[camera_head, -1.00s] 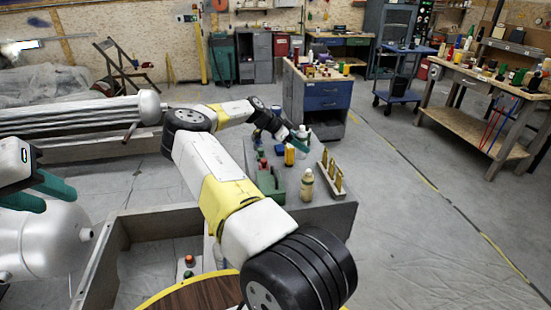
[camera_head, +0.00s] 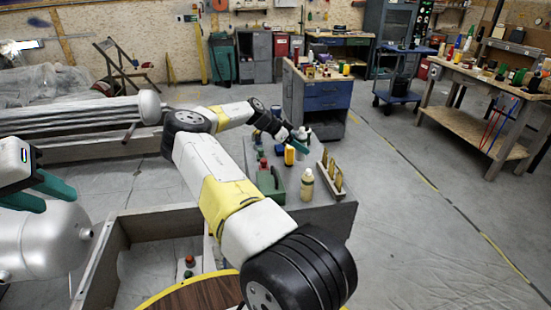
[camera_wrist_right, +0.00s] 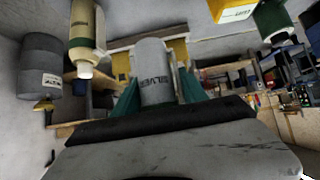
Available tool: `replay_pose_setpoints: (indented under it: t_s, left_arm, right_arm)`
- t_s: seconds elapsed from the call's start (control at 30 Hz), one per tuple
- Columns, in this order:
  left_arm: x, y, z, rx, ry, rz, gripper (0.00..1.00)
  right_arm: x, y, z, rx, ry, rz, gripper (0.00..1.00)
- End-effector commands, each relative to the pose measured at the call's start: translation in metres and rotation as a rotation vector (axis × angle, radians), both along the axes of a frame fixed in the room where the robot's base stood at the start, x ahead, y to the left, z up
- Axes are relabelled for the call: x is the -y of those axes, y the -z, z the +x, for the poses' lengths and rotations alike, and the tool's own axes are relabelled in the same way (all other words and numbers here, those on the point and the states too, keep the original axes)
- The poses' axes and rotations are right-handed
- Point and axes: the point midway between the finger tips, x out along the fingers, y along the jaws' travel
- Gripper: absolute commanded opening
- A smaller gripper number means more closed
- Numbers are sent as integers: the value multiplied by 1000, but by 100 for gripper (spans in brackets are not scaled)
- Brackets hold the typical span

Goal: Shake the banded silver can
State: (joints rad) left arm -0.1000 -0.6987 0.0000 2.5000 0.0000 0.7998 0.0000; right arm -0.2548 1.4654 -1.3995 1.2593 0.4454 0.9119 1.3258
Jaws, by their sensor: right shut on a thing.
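The silver can (camera_wrist_right: 153,72) is pale grey with the word SILVER on its side. In the right wrist view it sits between the teal fingers of my right gripper (camera_wrist_right: 160,100), which is shut on it. In the head view my right gripper (camera_head: 298,136) is small and far off, over the far part of the grey bench top, and the can (camera_head: 303,132) is partly hidden there. A band on the can cannot be made out. My left gripper (camera_head: 42,192) is at the left edge, empty, with its teal fingers apart.
On the grey bench top (camera_head: 325,205) stand a cream bottle (camera_head: 307,186), a green box (camera_head: 270,183), a yellow container (camera_head: 289,155) and a rack with gold pieces (camera_head: 331,174). A dark grey can (camera_wrist_right: 40,65) shows in the wrist view. My right arm covers part of the bench.

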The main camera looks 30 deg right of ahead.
Motion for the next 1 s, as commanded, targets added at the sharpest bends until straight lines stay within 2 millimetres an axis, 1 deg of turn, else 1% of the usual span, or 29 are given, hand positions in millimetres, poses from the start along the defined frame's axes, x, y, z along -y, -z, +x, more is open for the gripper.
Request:
replay_pose_setpoints:
  t_s: [0.03,0.07,0.1,0.13,0.17,0.2,0.23,0.27,0.3,0.33,0.37,0.4,0.43,0.47,0.5,0.53,0.6,0.63,0.67,0.73,0.77,0.8,0.83,0.87,0.9,0.93,0.97,1.0]
  left_arm:
    - [0,0,0,0,0,0,36]
    - [0,0,0,1,0,0,36]
    - [0,0,0,1,0,0,36]
    - [0,0,0,1,0,0,36]
    - [0,0,0,2,0,0,36]
    - [0,0,0,2,0,0,36]
    - [0,0,0,2,0,0,36]
    - [0,0,0,2,0,0,36]
    - [0,0,0,1,0,0,36]
    - [0,0,0,0,0,0,36]
    - [0,0,0,0,0,0,36]
    - [0,0,0,1,0,0,36]
    - [0,0,0,1,0,0,36]
    - [0,0,0,1,0,0,36]
    - [0,0,0,2,0,0,36]
    - [0,0,0,2,0,0,36]
    - [0,0,0,2,0,0,36]
    - [0,0,0,1,0,0,36]
    - [0,0,0,0,0,0,36]
    - [0,0,0,1,0,0,36]
    - [0,0,0,1,0,0,36]
    - [0,0,0,1,0,0,36]
    - [0,0,0,2,0,0,36]
    - [0,0,0,2,0,0,36]
    - [0,0,0,2,0,0,36]
    - [0,0,0,2,0,0,36]
    - [0,0,0,1,0,0,36]
    - [0,0,0,0,0,0,36]
  right_arm:
    - [2,-39,5,26,-1,-8,36]
    - [2,-62,6,30,-2,-6,36]
    - [2,-81,5,26,-1,-4,36]
    - [2,-86,4,20,-1,-4,35]
    - [1,-80,3,13,-1,-4,35]
    - [1,-52,1,0,0,-4,36]
    - [2,-29,0,-4,-1,-6,35]
    - [2,-14,0,-3,-2,-8,35]
    - [2,-7,2,6,-2,-9,35]
    - [2,-13,3,14,-1,-8,36]
    - [2,-31,5,23,-1,-8,36]
    - [2,-62,6,30,-2,-6,36]
    - [2,-78,5,28,-2,-5,36]
    - [2,-85,4,22,-2,-4,36]
    - [1,-80,3,13,-1,-4,36]
    - [1,-60,1,2,-1,-5,36]
    - [2,-14,0,-3,-2,-8,35]
    - [2,-7,1,4,-1,-9,36]
    - [2,-9,3,11,-2,-9,36]
    - [2,-55,6,30,-2,-7,36]
    - [2,-74,5,29,-2,-6,36]
    - [2,-85,4,22,-2,-4,36]
    - [2,-84,3,16,-1,-4,35]
    - [1,-68,2,6,-1,-4,36]
    - [1,-36,0,-4,-1,-6,36]
    - [2,-18,0,-3,-2,-8,35]
    - [2,-9,1,2,-2,-8,35]
    - [2,-8,2,10,-2,-8,36]
